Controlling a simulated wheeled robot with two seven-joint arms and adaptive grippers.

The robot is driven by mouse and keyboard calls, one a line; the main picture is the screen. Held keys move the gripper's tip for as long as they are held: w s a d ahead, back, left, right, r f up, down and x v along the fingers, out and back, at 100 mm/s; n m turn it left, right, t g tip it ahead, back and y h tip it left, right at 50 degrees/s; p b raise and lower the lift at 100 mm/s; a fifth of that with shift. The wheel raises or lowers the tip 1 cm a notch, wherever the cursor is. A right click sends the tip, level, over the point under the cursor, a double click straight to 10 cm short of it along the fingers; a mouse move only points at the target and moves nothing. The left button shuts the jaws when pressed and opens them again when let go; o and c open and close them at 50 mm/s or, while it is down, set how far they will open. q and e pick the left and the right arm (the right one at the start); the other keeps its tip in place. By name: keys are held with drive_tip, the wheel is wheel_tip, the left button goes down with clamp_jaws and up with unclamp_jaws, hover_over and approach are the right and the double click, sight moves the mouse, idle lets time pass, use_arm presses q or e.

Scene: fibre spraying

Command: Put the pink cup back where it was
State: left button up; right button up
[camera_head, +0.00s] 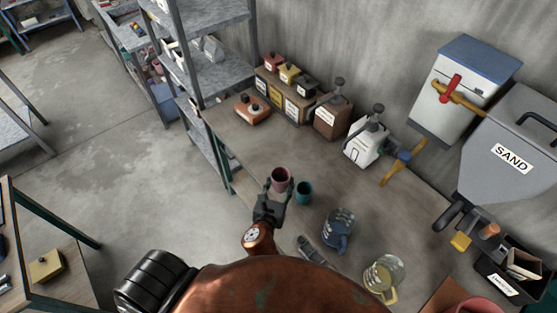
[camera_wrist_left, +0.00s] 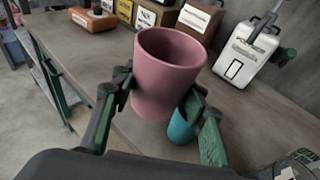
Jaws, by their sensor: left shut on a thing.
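The pink cup (camera_head: 280,179) is upright between the fingers of my left gripper (camera_head: 270,200), near the left edge of the workbench. In the left wrist view the pink cup (camera_wrist_left: 165,75) fills the middle, with my left gripper (camera_wrist_left: 155,112) shut on it from both sides. A teal cup (camera_head: 304,192) stands just right of the pink cup. It also shows in the left wrist view (camera_wrist_left: 182,125), partly hidden behind the pink cup and a finger. I cannot tell whether the pink cup touches the bench. My right gripper is not clearly in view.
A blue jug (camera_head: 338,231) and a clear yellowish jug (camera_head: 383,277) stand right of the cups. A white canister (camera_head: 366,146), labelled boxes (camera_head: 290,100) and a grey SAND hopper (camera_head: 510,150) line the wall. The bench behind the cups is clear.

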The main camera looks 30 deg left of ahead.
sight(275, 177)
use_arm(q)
drive_tip(key=w+a+n+y+p, duration=0.1)
drive_tip(key=a, duration=0.1)
drive_tip(key=w+a+n+g+y+p, duration=0.1)
drive_tip(key=w+a+p, duration=0.1)
drive_tip(key=shift+w+f+y, duration=0.1)
drive_tip(key=shift+f+y, duration=0.05)
drive_tip(key=shift+y, duration=0.25)
drive_tip(key=w+a+f, duration=0.2)
drive_tip(key=w+f, duration=0.1)
drive_tip(key=w+a+f+b, duration=0.1)
drive_tip(key=w+a+f, duration=0.2)
drive_tip(key=w, duration=0.1)
drive_tip(key=w+a+f, duration=0.2)
drive_tip(key=w+f, duration=0.1)
drive_tip(key=shift+w+a+f+b, duration=0.1)
drive_tip(key=shift+w+a+b, duration=0.1)
drive_tip(key=shift+b, duration=0.1)
drive_tip(key=shift+w+f, duration=0.15)
drive_tip(key=f, duration=0.1)
drive_tip(key=f+b, duration=0.1)
drive_tip(key=f, duration=0.1)
drive_tip(key=shift+w+a, duration=0.2)
drive_tip(key=shift+f, duration=0.3)
use_arm(e)
drive_tip(key=shift+d+r, duration=0.2)
drive_tip(key=shift+r, duration=0.75)
drive_tip(key=shift+s, duration=0.1)
drive_tip(key=shift+d+f, duration=0.1)
